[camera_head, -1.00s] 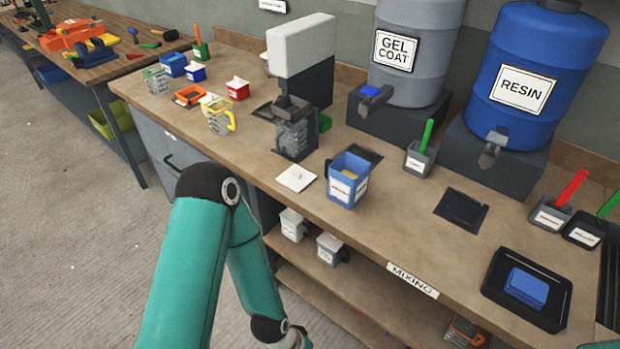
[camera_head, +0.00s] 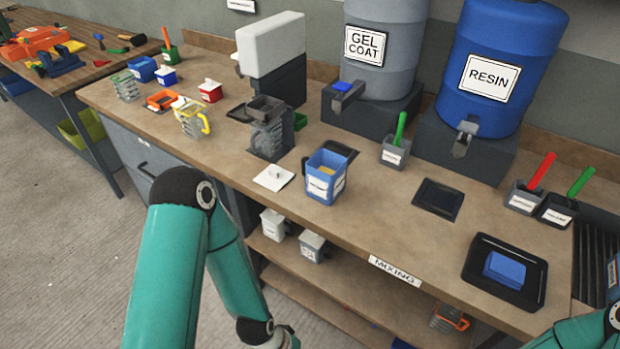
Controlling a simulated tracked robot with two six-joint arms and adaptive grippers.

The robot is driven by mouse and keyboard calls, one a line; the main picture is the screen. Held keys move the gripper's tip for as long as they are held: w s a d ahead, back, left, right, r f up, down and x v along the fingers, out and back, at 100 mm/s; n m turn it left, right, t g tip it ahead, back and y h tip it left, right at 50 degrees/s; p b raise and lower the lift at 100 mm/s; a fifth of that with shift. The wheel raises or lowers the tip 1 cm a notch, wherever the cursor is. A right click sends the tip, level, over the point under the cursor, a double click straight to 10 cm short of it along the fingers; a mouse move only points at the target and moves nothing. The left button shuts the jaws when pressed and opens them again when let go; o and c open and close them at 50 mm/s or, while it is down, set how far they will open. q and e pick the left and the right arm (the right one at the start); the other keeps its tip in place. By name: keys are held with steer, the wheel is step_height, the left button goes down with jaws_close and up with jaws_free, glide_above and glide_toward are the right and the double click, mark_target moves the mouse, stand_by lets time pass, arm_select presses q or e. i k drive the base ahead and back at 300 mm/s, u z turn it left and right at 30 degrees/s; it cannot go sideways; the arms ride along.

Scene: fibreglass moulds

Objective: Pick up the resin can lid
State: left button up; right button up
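A blue open-topped can (camera_head: 326,177) with white labels stands near the front edge of the bench. A flat white square lid (camera_head: 273,177) with a small knob lies on the bench just left of it. A blue square lid-like piece (camera_head: 504,270) lies in a black tray (camera_head: 478,283) at the front right. I cannot read which piece belongs to the resin can. My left arm comes in at the bottom left and bends down in front of the bench. My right arm shows only at the bottom right corner. Both grippers are out of view.
A blue resin drum (camera_head: 500,65) and a grey gel coat drum (camera_head: 385,45) stand on dark blocks at the back. A grey and white machine (camera_head: 272,50) stands left of them. Grey pots (camera_head: 395,152) with coloured handles stand nearby.

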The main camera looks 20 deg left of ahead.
mark_target(273, 177)
steer(key=u, duration=0.5)
steer(key=i, duration=0.2)
steer(key=z, duration=2.85)
steer(key=k, duration=1.65)
steer(key=u, duration=1.3)
steer(key=i, duration=0.8)
steer(key=u, duration=0.15)
